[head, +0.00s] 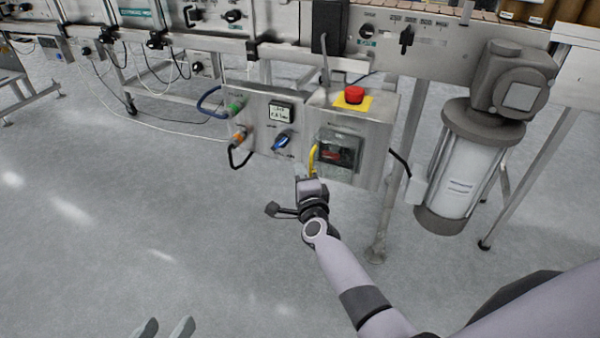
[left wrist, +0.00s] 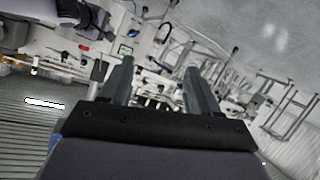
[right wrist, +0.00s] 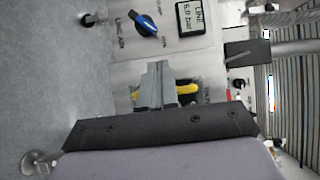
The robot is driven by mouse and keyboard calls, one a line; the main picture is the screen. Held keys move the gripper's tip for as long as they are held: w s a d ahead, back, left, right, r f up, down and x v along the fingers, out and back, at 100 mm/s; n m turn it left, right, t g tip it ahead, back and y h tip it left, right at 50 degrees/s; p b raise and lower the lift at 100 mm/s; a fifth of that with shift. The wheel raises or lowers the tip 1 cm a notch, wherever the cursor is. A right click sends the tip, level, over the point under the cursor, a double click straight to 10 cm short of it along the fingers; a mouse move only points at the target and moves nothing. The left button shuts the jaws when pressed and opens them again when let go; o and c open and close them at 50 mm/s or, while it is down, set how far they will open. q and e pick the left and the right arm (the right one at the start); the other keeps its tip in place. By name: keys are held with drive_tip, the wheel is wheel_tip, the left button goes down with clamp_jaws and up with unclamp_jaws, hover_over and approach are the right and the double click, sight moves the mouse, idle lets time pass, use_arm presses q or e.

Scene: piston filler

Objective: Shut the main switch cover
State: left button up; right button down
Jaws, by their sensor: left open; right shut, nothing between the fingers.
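The main switch cover (head: 340,150) is a clear, smoky box on the front of the steel control box, with a red switch behind it. I cannot tell how far it stands open. A curved yellow part (head: 312,158) is at its left edge. My right gripper (head: 307,180) is shut and empty, just below and left of the cover; whether it touches is unclear. In the right wrist view its closed fingers (right wrist: 158,84) hide part of the switch area, with the yellow part (right wrist: 187,89) beside them. My left gripper (head: 163,328) is open and empty, low over the floor; its fingers (left wrist: 155,85) are spread.
A red emergency button (head: 354,95) on a yellow plate tops the control box. A blue knob (head: 283,142) and a small display (head: 281,112) are to the left. A motor with a white cylinder (head: 466,175) stands at right. The floor (head: 130,220) in front is clear.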

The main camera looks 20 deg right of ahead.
idle(0.7)
use_arm(q)
drive_tip(key=s+a+r+g+y+p, duration=0.1)
drive_tip(key=s+a+r+y+p, duration=0.3)
drive_tip(key=p, duration=1.4)
drive_tip(key=shift+s+a+r+g, duration=0.3)
drive_tip(key=shift+s+a+r, duration=0.4)
drive_tip(key=shift+a, duration=1.4)
drive_tip(key=shift+s+f, duration=0.1)
